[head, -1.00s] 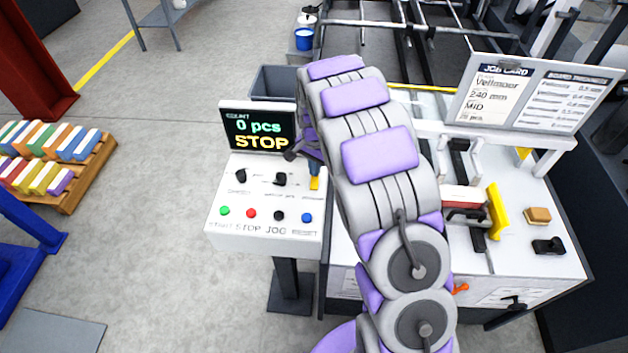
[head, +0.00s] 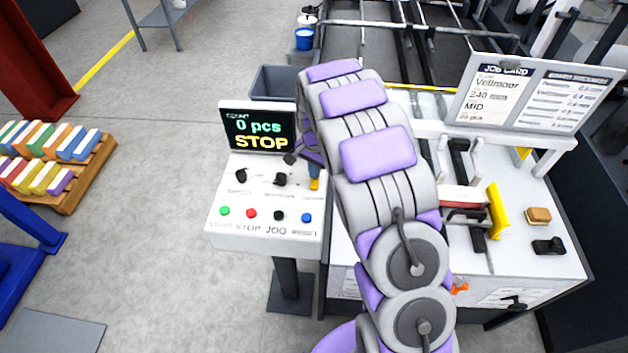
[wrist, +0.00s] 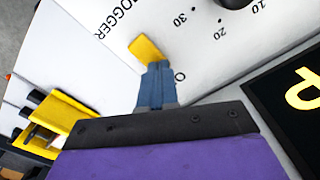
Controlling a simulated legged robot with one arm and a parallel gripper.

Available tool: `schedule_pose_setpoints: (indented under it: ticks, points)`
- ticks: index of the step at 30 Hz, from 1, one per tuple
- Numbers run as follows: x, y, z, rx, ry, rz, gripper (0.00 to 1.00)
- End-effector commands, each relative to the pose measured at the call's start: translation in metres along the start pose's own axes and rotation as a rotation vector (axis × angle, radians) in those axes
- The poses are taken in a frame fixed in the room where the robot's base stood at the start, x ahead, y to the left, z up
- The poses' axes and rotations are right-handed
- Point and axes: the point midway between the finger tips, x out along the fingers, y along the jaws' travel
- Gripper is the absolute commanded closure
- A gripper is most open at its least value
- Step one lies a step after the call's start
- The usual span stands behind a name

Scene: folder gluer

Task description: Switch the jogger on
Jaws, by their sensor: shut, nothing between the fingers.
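The jogger switch is a yellow lever (wrist: 147,50) on the white control panel (head: 222,232), close to the printed word JOGGER in the wrist view. It also shows as a small yellow piece (head: 314,185) at the panel's right side in the head view. My gripper (wrist: 155,66) has its blue fingers together, with nothing between them. The fingertips are right at the yellow lever's near end; I cannot tell whether they touch. A round mark, O, is printed beside the fingertips. In the head view my arm partly hides the panel's right edge.
The display (head: 258,130) reads 0 pcs and STOP. Two black knobs and green, red, black and blue buttons are on the panel. A job card board (head: 532,95) and a yellow guide (head: 497,211) stand to the right.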

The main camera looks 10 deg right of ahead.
Motion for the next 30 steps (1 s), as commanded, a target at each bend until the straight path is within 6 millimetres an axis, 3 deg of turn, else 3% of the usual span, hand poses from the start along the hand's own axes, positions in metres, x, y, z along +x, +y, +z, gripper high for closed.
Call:
schedule_pose_setpoints:
  ticks: [11, 30]
  points:
    - [0.001, 0.000, 0.000, 0.000, -0.002, 0.002, 1.00]
    - [-0.044, 0.000, 0.000, 0.000, 0.001, 0.000, 1.00]
